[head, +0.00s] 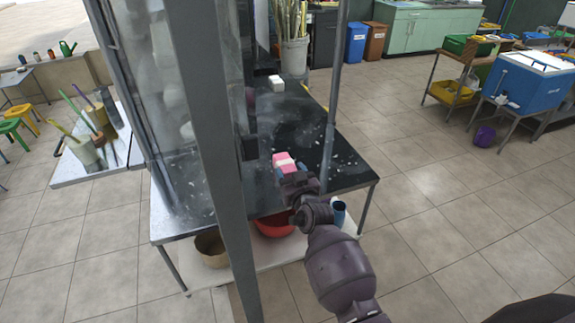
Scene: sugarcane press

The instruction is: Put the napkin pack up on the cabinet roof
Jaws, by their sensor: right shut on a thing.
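A pink and white pack (284,160), which looks like the napkin pack, is at my right gripper (291,171), over the dark table top (345,165). My right gripper is shut on the pack; its fingers partly show at the pack's near side. I cannot tell whether the pack touches the table. A tall glass-sided cabinet (165,80) with grey metal posts stands on the left part of the table. Its roof is above the picture and out of view. My left gripper is not in view.
A grey post (215,150) rises close to the left of my right arm, and a thinner post (334,85) stands behind it. A white block (276,83) lies farther back on the table. A red bowl (273,224) sits on the lower shelf. Open floor lies to the right.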

